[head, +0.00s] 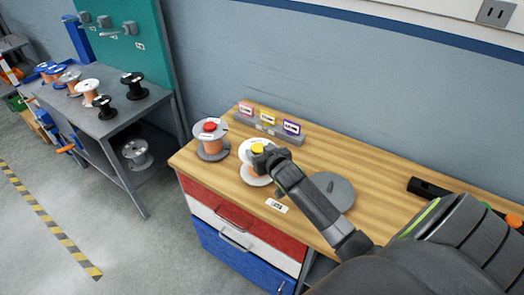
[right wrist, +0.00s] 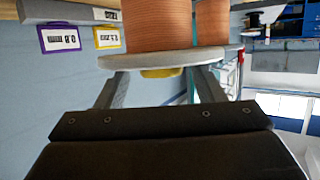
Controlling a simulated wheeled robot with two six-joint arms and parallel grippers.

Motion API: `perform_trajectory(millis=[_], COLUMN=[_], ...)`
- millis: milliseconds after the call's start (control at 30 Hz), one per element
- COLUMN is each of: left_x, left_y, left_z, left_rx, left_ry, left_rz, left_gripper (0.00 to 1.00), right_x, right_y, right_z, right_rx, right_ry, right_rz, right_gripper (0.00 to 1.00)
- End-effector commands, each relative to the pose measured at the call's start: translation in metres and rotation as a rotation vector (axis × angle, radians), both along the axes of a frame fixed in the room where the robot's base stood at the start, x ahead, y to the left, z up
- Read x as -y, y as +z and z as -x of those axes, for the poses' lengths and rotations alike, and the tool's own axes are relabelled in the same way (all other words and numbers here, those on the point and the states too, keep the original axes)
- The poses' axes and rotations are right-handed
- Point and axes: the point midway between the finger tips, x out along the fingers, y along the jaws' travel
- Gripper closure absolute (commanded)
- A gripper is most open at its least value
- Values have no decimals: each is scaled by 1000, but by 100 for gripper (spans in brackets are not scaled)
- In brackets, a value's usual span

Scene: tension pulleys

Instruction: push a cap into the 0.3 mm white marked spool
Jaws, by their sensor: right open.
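The white spool (head: 248,178) with copper wire stands near the front of the wooden table, a yellow cap (head: 258,148) at its top. My right gripper (head: 264,157) is at the top of this spool and hides part of it. In the right wrist view, which appears upside down, the yellow cap (right wrist: 165,72) sits against the spool's pale flange (right wrist: 150,60), between my open fingers. I cannot tell whether the fingers touch it or how deep it sits. A grey spool (head: 212,153) with a red cap (head: 209,127) stands to the left. My left gripper is not in view.
A grey holder (head: 268,132) with pink, yellow and purple labels stands behind the spools. A grey disc (head: 332,191) and a white tag (head: 277,206) lie on the table (head: 385,180). A grey bench (head: 110,120) with several spools stands at left.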

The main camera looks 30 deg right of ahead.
Motion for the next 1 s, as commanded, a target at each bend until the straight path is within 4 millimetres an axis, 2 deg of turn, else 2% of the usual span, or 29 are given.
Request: perform_trajectory(millis=[33, 167, 367, 1000], left_x=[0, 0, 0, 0], left_y=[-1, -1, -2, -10], left_z=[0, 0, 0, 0], left_rx=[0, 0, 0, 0], left_ry=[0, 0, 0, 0], left_rz=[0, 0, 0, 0], left_gripper=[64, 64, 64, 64], right_x=[1, 1, -2, -23], right_y=[-8, -8, -1, 44], right_z=[3, 5, 22, 126], right_rx=[-19, -19, -17, 0], right_ry=[-5, -5, -5, -1], right_rz=[-4, -4, -2, 1], right_gripper=[33, 33, 33, 33])
